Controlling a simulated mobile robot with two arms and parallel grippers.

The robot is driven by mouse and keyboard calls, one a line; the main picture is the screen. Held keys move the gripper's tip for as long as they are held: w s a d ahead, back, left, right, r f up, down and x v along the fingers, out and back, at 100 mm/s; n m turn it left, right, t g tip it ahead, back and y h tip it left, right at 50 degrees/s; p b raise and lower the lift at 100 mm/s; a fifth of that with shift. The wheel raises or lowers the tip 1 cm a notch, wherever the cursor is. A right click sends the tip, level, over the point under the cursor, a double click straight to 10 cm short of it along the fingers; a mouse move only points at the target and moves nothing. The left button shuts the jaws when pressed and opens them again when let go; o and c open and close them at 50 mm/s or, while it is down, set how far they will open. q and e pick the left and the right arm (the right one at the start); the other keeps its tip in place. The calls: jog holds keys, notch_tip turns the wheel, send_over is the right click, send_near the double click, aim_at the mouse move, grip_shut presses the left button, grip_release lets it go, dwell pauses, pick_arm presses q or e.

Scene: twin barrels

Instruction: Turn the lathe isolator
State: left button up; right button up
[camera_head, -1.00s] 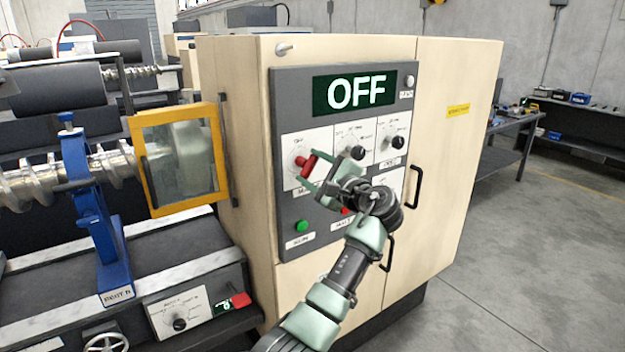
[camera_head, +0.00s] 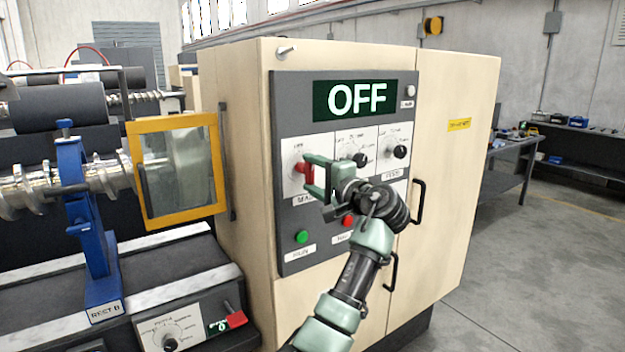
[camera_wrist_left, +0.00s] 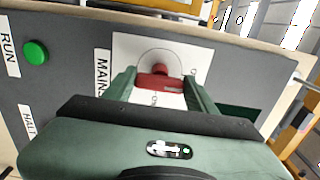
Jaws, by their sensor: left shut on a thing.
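The display (camera_head: 356,96) above reads OFF. My gripper and wrist hide part of the plate and panel. My right gripper is not in view.
Two black knobs (camera_head: 400,152) sit right of the isolator. A green RUN button (camera_head: 301,237) and a red button (camera_head: 348,222) are below. A yellow-framed guard (camera_head: 131,165) and the lathe stand left. Open floor (camera_head: 520,270) lies right.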

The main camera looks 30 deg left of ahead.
pick_arm(q)
jog(key=shift+f, duration=0.1)
dwell(0.3)
jog(key=o, duration=1.4)
jog(key=shift+c, duration=0.2)
jog(key=b+v, duration=0.2)
jog(key=v, duration=0.5)
jog(key=shift+s+d, duration=0.15)
jog(key=shift+d, duration=0.2)
